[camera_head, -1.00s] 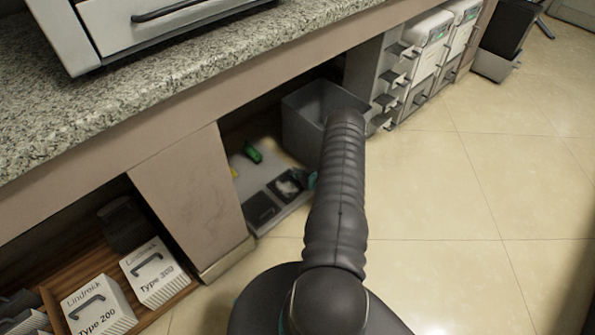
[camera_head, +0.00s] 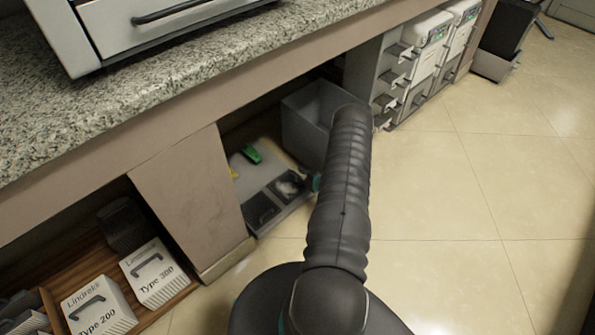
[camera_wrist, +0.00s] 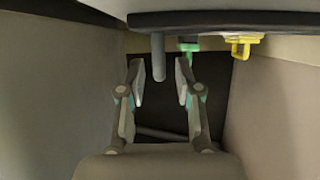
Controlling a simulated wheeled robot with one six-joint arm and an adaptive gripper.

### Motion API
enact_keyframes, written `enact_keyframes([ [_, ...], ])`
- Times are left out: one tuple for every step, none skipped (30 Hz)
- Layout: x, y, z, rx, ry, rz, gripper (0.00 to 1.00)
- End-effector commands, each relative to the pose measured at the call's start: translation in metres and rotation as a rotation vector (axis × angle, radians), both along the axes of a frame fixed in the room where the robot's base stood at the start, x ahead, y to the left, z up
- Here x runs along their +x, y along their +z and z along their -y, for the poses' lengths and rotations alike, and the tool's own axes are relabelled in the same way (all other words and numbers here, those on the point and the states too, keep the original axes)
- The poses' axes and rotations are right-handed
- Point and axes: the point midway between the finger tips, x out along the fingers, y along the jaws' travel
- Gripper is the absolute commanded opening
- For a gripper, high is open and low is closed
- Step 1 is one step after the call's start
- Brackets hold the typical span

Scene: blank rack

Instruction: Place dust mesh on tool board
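The tool board (camera_head: 290,213) seems to be the pale panel under the counter. It bears a green tool (camera_head: 251,154), a bit of yellow and two dark squares. The right dark square (camera_head: 288,186) carries whitish fluff and may be the dust mesh; I cannot tell for sure. My arm hides most of my gripper in the head view. In the wrist view my gripper (camera_wrist: 160,84) has its fingertips apart. A grey peg (camera_wrist: 158,58) shows between them, under a dark bar (camera_wrist: 220,20), with visible gaps on both sides. Green and yellow pieces (camera_wrist: 241,46) show right of it.
A grey bin (camera_head: 303,122) stands behind the board. A cabinet panel (camera_head: 190,195) borders the opening on the left. A wooden tray (camera_head: 60,272) with labelled boxes sits further left. The granite counter (camera_head: 170,100) overhangs above.

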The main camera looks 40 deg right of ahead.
Motion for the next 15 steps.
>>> enact_keyframes([
  [-0.011, 0.005, 0.002, 0.002, -0.003, -0.001, 0.34],
  [-0.016, 0.007, 0.002, 0.002, -0.003, -0.002, 0.34],
  [-0.024, 0.011, 0.003, 0.002, -0.004, -0.001, 0.34],
  [-0.03, 0.013, 0.003, 0.002, -0.004, 0.0, 0.34],
  [-0.035, 0.015, 0.003, 0.001, -0.003, 0.0, 0.34],
  [-0.043, 0.018, 0.004, 0.002, -0.003, -0.001, 0.34],
  [-0.048, 0.02, 0.004, 0.002, -0.004, -0.001, 0.34],
  [-0.053, 0.022, 0.004, 0.001, -0.003, -0.001, 0.34],
  [-0.059, 0.025, 0.005, 0.0, -0.002, 0.0, 0.34],
  [-0.064, 0.027, 0.005, 0.001, -0.003, 0.0, 0.34],
  [-0.068, 0.028, 0.005, 0.002, -0.003, 0.0, 0.34],
  [-0.072, 0.03, 0.006, 0.001, -0.003, 0.0, 0.34],
  [-0.076, 0.031, 0.006, 0.001, -0.001, 0.0, 0.34],
  [-0.078, 0.032, 0.006, 0.001, -0.001, 0.0, 0.34],
  [-0.081, 0.033, 0.006, 0.0, 0.0, 0.0, 0.34],
])
